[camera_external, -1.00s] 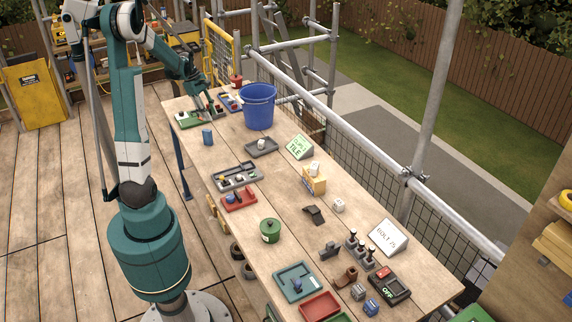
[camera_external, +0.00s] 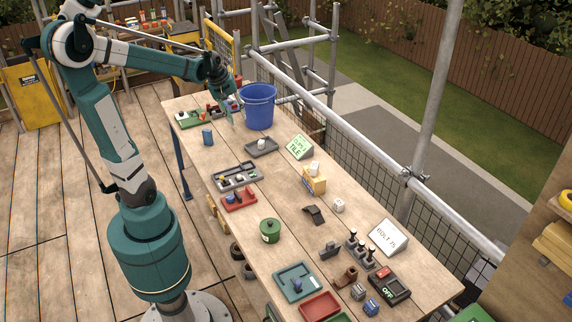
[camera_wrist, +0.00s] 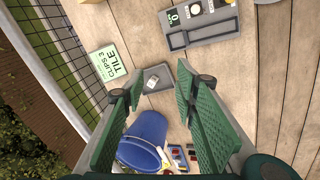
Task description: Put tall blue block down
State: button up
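My gripper (camera_external: 228,112) is at the far end of the bench, raised just left of the blue bucket (camera_external: 258,106). In the wrist view my gripper (camera_wrist: 158,82) has its two green fingers spread apart, with nothing held between them. A small upright blue piece (camera_external: 207,135) stands on the bench near its left edge; I cannot tell whether it is the tall blue block. In the wrist view a tray with red and blue pieces (camera_wrist: 180,157) shows beyond the bucket, too small to make out a tall blue block.
A green tray (camera_external: 190,119) lies at the bench's far left. A grey tray with a pale piece (camera_external: 262,146) lies before the bucket, beside the tile sign (camera_external: 300,147). Scaffold rails border the right.

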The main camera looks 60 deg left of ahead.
jog(key=s+d+m+t, duration=0.1)
jog(key=s+d+m, duration=0.2)
jog(key=d, duration=0.5)
jog(key=s+d+r+m+t, duration=0.1)
jog(key=s+d+m, duration=0.2)
jog(key=d+m, duration=0.3)
jog(key=s+d+r+m+t, duration=0.1)
jog(key=s+d+m, duration=0.3)
jog(key=d, duration=0.7)
jog(key=shift+d+r+m+t, duration=0.2)
jog(key=shift+d+m+t, duration=0.15)
jog(key=shift+m, duration=0.15)
